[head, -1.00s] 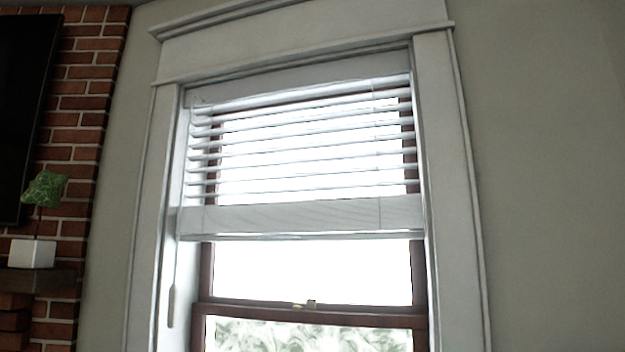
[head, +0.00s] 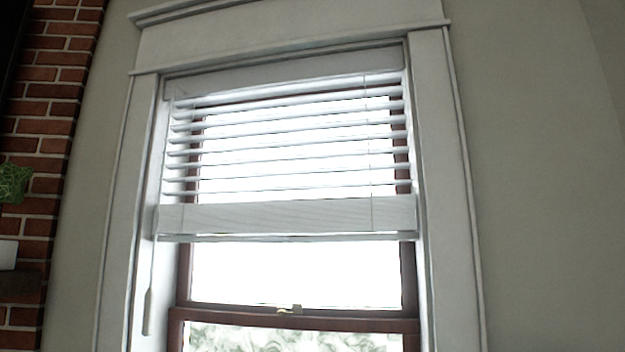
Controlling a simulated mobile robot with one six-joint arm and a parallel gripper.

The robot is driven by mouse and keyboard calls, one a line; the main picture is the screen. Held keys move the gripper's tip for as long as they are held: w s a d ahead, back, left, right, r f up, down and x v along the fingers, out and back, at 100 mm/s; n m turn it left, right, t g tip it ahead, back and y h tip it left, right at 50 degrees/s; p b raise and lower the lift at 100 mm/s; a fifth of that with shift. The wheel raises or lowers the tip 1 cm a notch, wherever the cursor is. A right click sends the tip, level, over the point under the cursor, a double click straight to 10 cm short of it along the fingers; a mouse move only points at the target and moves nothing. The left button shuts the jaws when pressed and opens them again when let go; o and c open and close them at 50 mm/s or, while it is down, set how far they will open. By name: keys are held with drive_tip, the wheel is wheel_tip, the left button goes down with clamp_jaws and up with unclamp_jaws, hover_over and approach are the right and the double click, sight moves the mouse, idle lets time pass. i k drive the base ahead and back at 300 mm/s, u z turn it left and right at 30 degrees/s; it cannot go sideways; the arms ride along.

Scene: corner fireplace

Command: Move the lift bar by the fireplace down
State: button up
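A white slatted blind (head: 285,147) hangs in the upper part of a window beside the brick fireplace wall. Its lift bar, the wide white bottom rail (head: 290,216), spans the window at about mid-height, below several open slats. A thin cord with a pale tassel (head: 148,312) hangs at the blind's left side. The window glass below the bar is uncovered. My gripper is not in view.
A white window frame (head: 447,190) surrounds the blind. The brown sash (head: 340,322) with a small latch (head: 290,309) lies below. The brick wall (head: 50,130), a plant (head: 14,184) and its white pot (head: 7,254) are at the left edge. Bare wall (head: 545,180) is at right.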

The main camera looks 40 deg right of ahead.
sight(410, 236)
drive_tip(key=z, duration=0.65)
drive_tip(key=k, duration=1)
drive_tip(key=u, duration=0.05)
drive_tip(key=i, duration=0.9)
